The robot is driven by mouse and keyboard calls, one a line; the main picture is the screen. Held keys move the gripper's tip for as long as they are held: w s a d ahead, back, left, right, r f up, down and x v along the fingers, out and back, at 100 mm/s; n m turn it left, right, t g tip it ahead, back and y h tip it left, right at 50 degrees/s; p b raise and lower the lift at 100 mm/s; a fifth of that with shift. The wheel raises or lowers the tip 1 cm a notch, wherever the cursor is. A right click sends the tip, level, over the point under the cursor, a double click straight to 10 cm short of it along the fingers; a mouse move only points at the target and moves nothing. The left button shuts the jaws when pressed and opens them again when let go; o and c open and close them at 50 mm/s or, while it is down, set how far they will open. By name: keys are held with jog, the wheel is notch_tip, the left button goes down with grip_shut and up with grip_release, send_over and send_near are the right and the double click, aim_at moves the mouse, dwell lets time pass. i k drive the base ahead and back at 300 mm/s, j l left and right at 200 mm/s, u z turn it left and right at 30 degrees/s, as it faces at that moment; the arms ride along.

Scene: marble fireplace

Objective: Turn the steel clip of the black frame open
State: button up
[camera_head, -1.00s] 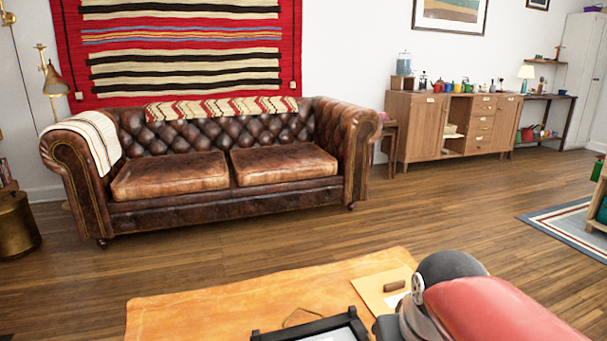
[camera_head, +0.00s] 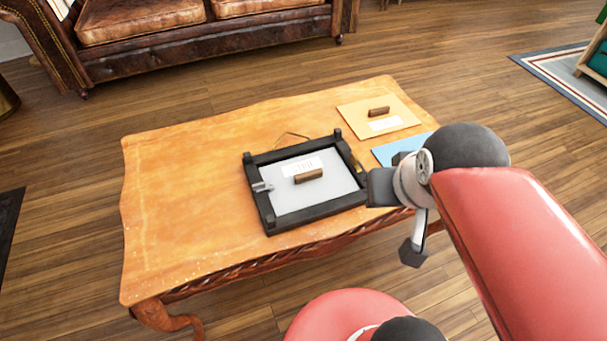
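The black frame (camera_head: 311,213) lies on the wooden table, its pale grey backing facing up. The steel clip (camera_head: 262,187) is a small metal piece on the frame's left bar, reaching toward the backing. Its exact angle is too small to tell. A brass-coloured piece (camera_head: 356,162) sits on the right bar. A brown block (camera_head: 309,176) and a white label (camera_head: 301,166) are on the backing. My arm comes in from the right. A dark part at its end (camera_head: 382,187) overlaps the frame's right edge in the picture.
The orange-brown table (camera_head: 190,200) is clear to the left of the frame. A tan board (camera_head: 362,115) with a brown block and white label lies behind right, beside a partly hidden blue sheet (camera_head: 385,154). A leather sofa (camera_head: 190,50) stands beyond the table.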

aim_at(259, 187)
jog(key=k+j+u, duration=0.2)
jog(key=j, duration=0.2)
jog(key=j+u, duration=0.15)
jog(key=j, duration=0.25)
jog(key=k+j+u, duration=0.2)
jog(key=j, duration=0.2)
jog(key=i, duration=0.05)
